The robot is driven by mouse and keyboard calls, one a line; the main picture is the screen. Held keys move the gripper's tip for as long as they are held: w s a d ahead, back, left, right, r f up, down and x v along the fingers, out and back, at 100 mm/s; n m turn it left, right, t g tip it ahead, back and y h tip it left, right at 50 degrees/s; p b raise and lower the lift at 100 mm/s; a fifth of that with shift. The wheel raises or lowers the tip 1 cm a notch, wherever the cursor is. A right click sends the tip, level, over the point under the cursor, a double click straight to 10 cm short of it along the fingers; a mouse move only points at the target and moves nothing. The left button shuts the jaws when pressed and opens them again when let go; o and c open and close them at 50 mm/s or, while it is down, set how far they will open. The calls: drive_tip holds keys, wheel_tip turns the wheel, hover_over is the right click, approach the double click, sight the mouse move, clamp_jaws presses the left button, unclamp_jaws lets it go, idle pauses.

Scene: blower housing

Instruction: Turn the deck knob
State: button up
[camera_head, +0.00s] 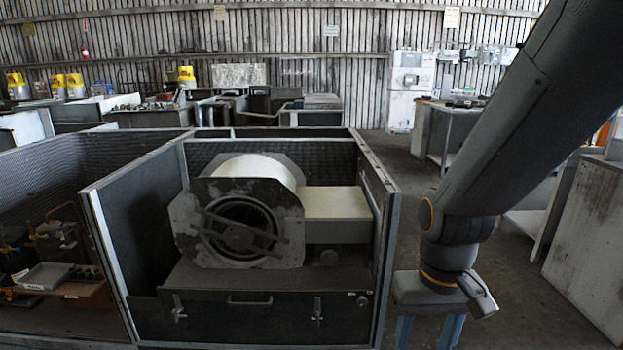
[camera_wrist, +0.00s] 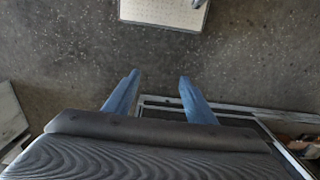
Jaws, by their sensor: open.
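The blower housing (camera_head: 240,222) is a pale drum with a round dark inlet and a crossbar, set on a grey deck (camera_head: 190,276) inside an open-topped dark enclosure. A small round dark knob-like part (camera_head: 327,257) sits on the deck below the pale outlet duct. Another small round fitting (camera_head: 362,300) is at the right of the front panel. I cannot tell for sure which is the deck knob. My gripper (camera_head: 428,338) hangs outside the enclosure, right of its wall, with blue fingers apart and empty. In the wrist view my gripper (camera_wrist: 158,76) points over bare floor; no knob shows there.
The enclosure's right wall (camera_head: 385,230) stands between my gripper and the deck. The front panel has a handle (camera_head: 250,300) and two latches. A neighbouring bay (camera_head: 50,245) on the left holds small parts. A grey cabinet (camera_head: 590,240) stands right; floor between is clear.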

drive_tip(key=shift+d, duration=0.1)
drive_tip(key=t+b, duration=1.1)
drive_tip(key=b, duration=1)
approach(362, 304)
drive_tip(key=v, duration=1)
drive_tip(key=w+f+m+t+b, duration=0.1)
drive_tip(key=w+f+t+b, duration=0.6)
drive_tip(key=f+b, duration=0.55)
drive_tip(key=shift+w+r+b, duration=0.2)
drive_tip(key=shift+w+b, duration=0.5)
drive_tip(key=shift+w, duration=1.3)
drive_tip(key=shift+w+r+b, duration=0.2)
drive_tip(key=shift+w+b, duration=0.5)
drive_tip(key=shift+w, duration=1.3)
drive_tip(key=c, duration=1)
drive_tip(key=shift+c, duration=0.2)
